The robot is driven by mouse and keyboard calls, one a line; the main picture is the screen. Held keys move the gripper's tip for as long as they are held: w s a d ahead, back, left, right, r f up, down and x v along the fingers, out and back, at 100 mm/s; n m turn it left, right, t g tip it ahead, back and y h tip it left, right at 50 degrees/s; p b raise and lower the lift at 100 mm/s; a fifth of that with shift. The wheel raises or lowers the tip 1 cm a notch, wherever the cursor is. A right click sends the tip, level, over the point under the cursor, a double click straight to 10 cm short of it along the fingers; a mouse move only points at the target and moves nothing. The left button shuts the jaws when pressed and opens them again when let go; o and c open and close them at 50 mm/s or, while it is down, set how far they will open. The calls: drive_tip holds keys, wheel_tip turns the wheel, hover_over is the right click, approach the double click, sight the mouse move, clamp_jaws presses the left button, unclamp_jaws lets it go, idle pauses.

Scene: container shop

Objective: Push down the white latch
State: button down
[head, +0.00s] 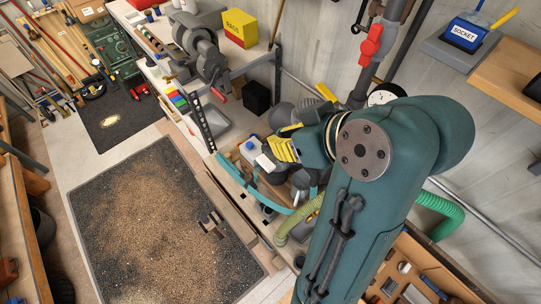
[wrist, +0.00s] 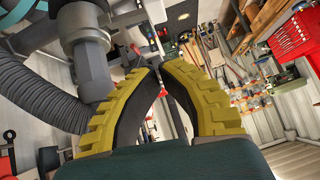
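My gripper (head: 279,150) has yellow ribbed fingers and is over the cluttered right end of the workbench in the head view. In the wrist view the black-lined fingers of my gripper (wrist: 160,68) bow outward and come together at the tips, with nothing seen held between them. A small white piece (head: 265,162) lies close beside the fingers in the head view. I cannot tell whether it is the white latch, or whether the fingers touch it. No white latch can be made out clearly in the wrist view.
A grey ribbed hose (wrist: 40,95) and grey pipework (wrist: 88,60) crowd the left of the wrist view. A red valve handle (head: 371,45) is on a wall pipe behind my arm.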

sight(270, 160)
drive_tip(key=b+x, duration=0.1)
drive_tip(key=x, duration=0.2)
drive_tip(key=shift+a+f+b, duration=0.1)
drive_tip(key=shift+f+b, duration=0.2)
wheel_tip(270, 160, down, 3)
drive_tip(key=shift+s+a+r+b, duration=0.1)
drive_tip(key=shift+r+b, duration=0.1)
drive_tip(key=shift+b, duration=0.1)
drive_tip(key=shift+f, duration=0.5)
drive_tip(key=shift+a, duration=0.1)
